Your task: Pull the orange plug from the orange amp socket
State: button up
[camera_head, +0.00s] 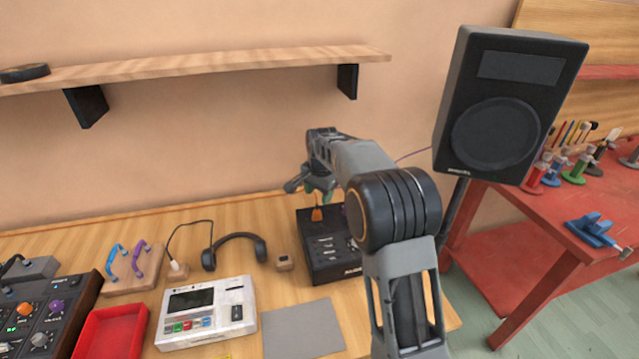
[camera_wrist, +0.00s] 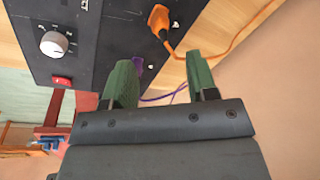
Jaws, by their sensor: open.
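The orange plug (camera_wrist: 158,18) sits against the black face of the amp (camera_wrist: 108,32) in the wrist view, with its orange cable (camera_wrist: 222,52) running off to the right. Its socket is hidden behind the plug. My gripper (camera_wrist: 159,60) is open and empty, its two green fingers apart and pointing toward the amp. The plug is beyond the fingertips, near the middle of the gap, and not between them. In the head view, the orange plug (camera_head: 317,214) shows at the back of the amp (camera_head: 329,268), just below my gripper (camera_head: 318,194).
A purple plug (camera_wrist: 137,65) and its purple cable lie close to the left finger. Headphones (camera_head: 235,246), a small wooden block (camera_head: 284,263) and a white device (camera_head: 207,314) are left of the amp. A speaker (camera_head: 508,105) stands to the right; a shelf (camera_head: 200,68) is above.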

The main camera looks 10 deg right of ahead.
aim_at(317, 209)
jog(key=f, duration=0.2)
jog(key=w+f, duration=0.1)
jog(key=f, duration=0.5)
jog(key=shift+w+f, duration=0.25)
grip_shut()
jog(key=shift+r+p, duration=0.2)
jog(key=shift+p, duration=0.15)
jog(key=shift+r+p, duration=0.6)
jog(key=shift+r, duration=0.35)
jog(key=shift+r, duration=0.15)
jog(key=shift+r+p, duration=1.05)
jog(key=shift+r, duration=0.3)
